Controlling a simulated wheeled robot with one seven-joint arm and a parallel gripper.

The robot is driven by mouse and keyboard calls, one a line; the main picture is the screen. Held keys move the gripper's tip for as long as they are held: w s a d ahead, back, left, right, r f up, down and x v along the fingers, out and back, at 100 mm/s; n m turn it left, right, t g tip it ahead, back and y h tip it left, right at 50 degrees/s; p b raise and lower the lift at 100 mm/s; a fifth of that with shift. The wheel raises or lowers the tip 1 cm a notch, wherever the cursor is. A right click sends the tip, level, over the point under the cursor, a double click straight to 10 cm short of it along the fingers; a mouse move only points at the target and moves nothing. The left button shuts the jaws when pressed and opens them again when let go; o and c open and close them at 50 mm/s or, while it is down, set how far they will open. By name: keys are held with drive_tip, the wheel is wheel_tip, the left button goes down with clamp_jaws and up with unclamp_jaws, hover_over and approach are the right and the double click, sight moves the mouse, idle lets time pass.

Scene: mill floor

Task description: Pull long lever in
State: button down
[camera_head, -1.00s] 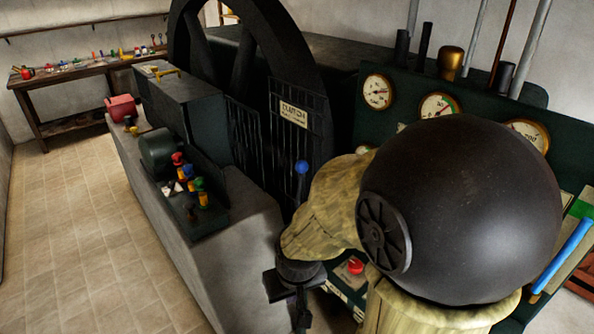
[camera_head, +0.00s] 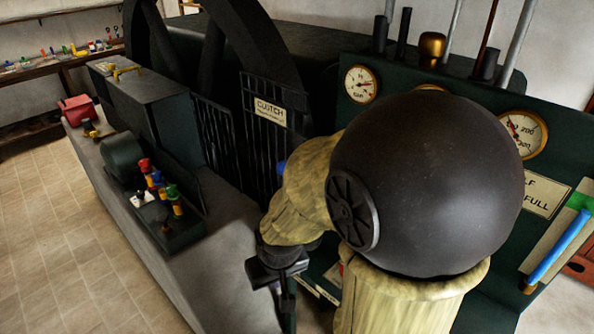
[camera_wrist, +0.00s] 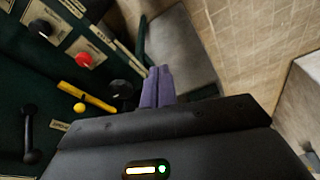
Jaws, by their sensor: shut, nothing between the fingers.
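A lever with a blue knob (camera_head: 281,167) stands in front of the barred guard with the CLUTCH sign (camera_head: 268,111). My arm hides most of it in the head view, and I cannot tell its full length. A blue handle (camera_head: 560,245) slants on the panel at the right, by a HALF/FULL plate. Which one is the long lever is not clear. My gripper (camera_wrist: 157,88) has its purple fingers shut and empty in the wrist view. A black round knob (camera_wrist: 122,90) lies just left of the fingertips. In the head view the gripper points down at bottom centre.
A green control panel in the wrist view carries a red button (camera_wrist: 84,60), a yellow lever (camera_wrist: 87,97) and a black lever (camera_wrist: 29,130). Tiled floor (camera_head: 60,240) is open at left.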

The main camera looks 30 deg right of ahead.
drive_tip(key=shift+s, duration=0.15)
drive_tip(key=w+d+m+t+p, duration=0.2)
drive_tip(key=w+d+m+t, duration=0.4)
drive_tip(key=w+d+m, duration=0.4)
drive_tip(key=w+d+f+m+t+h+p, duration=0.1)
drive_tip(key=w+d+m+t+p, duration=0.1)
drive_tip(key=w+d+m+t, duration=0.4)
drive_tip(key=w+d+m, duration=0.5)
drive_tip(key=w+m, duration=0.4)
drive_tip(key=w, duration=0.1)
drive_tip(key=shift+w+d+p, duration=0.2)
drive_tip(key=shift+w+p, duration=0.1)
drive_tip(key=shift+p, duration=0.1)
drive_tip(key=shift+w+f, duration=0.15)
drive_tip(key=p+x, duration=0.3)
drive_tip(key=x, duration=0.6)
drive_tip(key=shift+w, duration=0.35)
